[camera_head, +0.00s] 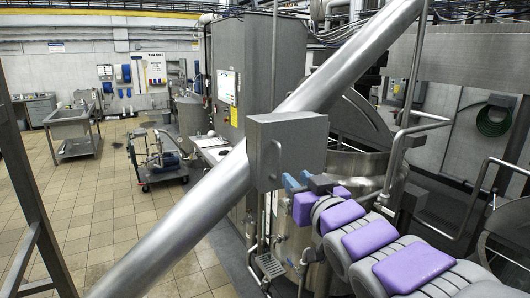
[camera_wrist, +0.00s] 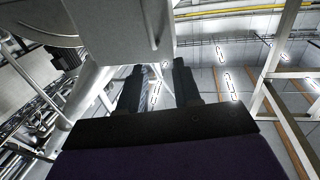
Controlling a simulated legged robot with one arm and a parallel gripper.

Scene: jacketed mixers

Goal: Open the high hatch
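The high hatch appears to be a grey metal box (camera_head: 300,140) mounted at the large diagonal pipe (camera_head: 225,180). Its front looks closed, with a thin bar handle (camera_head: 274,165) on its left part. In the wrist view the box (camera_wrist: 110,30) fills the top, with the handle (camera_wrist: 149,25) near its right edge. My gripper (camera_head: 297,181) is just below the box, at its lower right in the head view. In the wrist view my gripper (camera_wrist: 158,82) has its two dark fingers apart, with nothing held between them. The fingertips appear just short of the box's lower edge.
The diagonal pipe crosses close behind the box. A round steel mixer vessel (camera_head: 355,165) stands behind my arm. Thin pipes and a railing (camera_head: 480,195) are at right. A wheeled pump cart (camera_head: 160,165) and a sink table (camera_head: 72,130) stand on the open tiled floor at left.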

